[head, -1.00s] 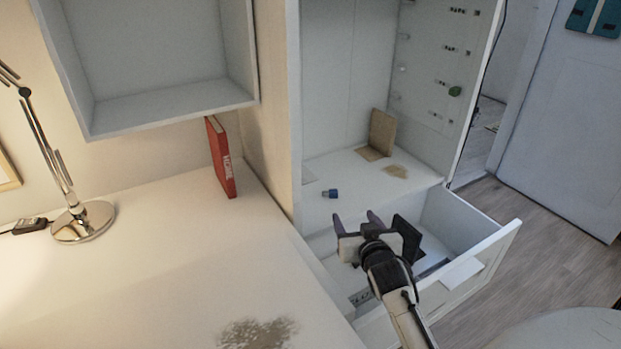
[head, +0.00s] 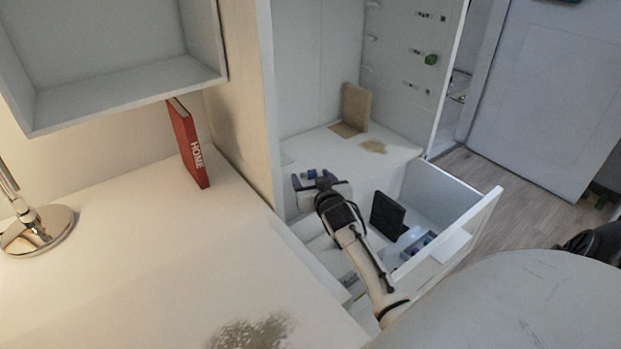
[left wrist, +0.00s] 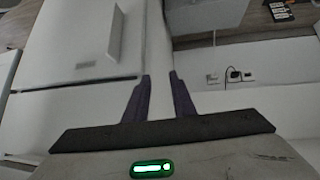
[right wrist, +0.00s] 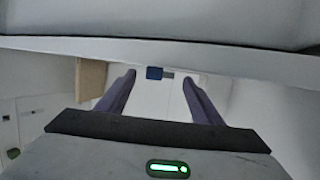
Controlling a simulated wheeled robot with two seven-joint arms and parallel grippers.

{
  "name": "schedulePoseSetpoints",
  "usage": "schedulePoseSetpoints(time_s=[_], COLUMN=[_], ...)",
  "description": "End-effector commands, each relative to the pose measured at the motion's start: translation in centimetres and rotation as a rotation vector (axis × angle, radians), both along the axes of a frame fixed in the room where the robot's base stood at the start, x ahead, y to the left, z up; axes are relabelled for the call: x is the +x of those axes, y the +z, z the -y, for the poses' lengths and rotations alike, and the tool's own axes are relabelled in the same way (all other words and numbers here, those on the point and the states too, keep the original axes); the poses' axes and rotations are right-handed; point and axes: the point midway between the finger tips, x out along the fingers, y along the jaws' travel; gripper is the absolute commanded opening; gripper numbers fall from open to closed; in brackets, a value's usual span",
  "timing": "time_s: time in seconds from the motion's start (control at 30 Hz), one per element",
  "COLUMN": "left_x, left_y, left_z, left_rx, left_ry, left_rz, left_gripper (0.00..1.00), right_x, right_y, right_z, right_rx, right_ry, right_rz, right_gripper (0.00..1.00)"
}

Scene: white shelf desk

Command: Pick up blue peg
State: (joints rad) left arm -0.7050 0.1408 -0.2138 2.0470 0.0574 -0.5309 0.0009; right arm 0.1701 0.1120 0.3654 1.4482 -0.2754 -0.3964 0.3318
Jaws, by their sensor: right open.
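The small blue peg (head: 311,174) lies on the white cabinet shelf above the open drawer, near the shelf's front left. In the right wrist view the peg (right wrist: 154,73) shows a blue part and a grey part, and appears between my right fingertips, seemingly beyond them. My right gripper (head: 311,179) is open and empty, with its fingers pointing at the peg. Whether it touches the peg cannot be told. My left gripper (left wrist: 158,82) shows only in its own wrist view, with fingers apart and nothing between them.
The open drawer (head: 478,222) below the shelf holds a dark upright panel (head: 387,213) and small items. A brown block (head: 355,106) stands farther back on the shelf. The cabinet's side wall (head: 240,120) rises close on the left. A red book (head: 188,145) stands on the desk.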

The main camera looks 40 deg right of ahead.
Motion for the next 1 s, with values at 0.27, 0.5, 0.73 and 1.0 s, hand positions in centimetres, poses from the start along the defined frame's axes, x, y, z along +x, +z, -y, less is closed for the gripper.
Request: schedulePoseSetpoints(time_s=[0.27, 0.5, 0.73, 1.0], left_x=[0.2, 0.29, 0.3, 0.23], left_y=[0.04, 0.19, 0.19, 0.36], left_z=[-0.06, -0.07, -0.09, -0.11], left_rx=[0.0, -0.001, -0.001, 0.001], left_ry=[-0.001, -0.001, 0.0, -0.001], left_rz=[0.006, 0.009, 0.01, 0.009], left_gripper=[0.23, 0.23, 0.23, 0.23], right_x=[0.93, 0.9, 0.89, 0.92], right_y=[-0.28, -0.28, -0.28, 0.51], right_z=[0.51, 0.51, 0.5, 0.52], right_rx=[0.0, 0.0, 0.0, -0.001], right_ry=[0.001, 0.001, 0.001, 0.001], right_rz=[0.0, 0.0, 0.0, 0.002], right_gripper=[0.6, 0.35, 0.16, 0.13])
